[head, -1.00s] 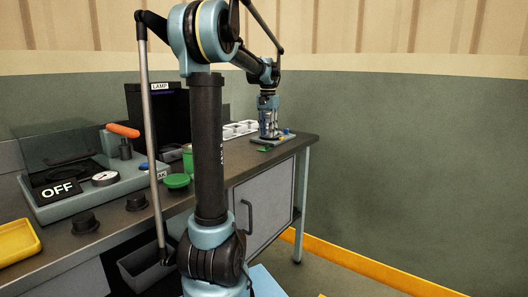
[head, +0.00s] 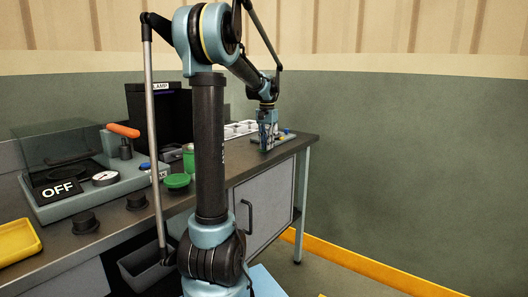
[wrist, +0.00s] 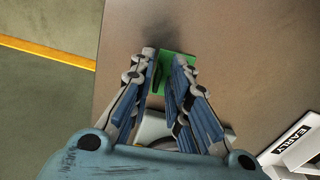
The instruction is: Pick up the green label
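The green label (wrist: 189,61) lies on the brown bench top in the wrist view. It shows between and just beyond the tips of my gripper (wrist: 164,62). The fingers are apart, with green visible in the gap, so my gripper is open. The left finger is at the label's left side and the right finger overlaps part of it. I cannot tell whether either finger touches it. In the head view my gripper (head: 267,147) points down at the far right end of the bench, and the label is hidden there.
The bench (head: 245,168) ends just right of my gripper. A white tray (head: 240,128) stands behind it. A white "EARLY" sign (wrist: 293,140) is at the wrist view's lower right. A green lid (head: 177,181) and a yellow tray (head: 18,242) are farther left.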

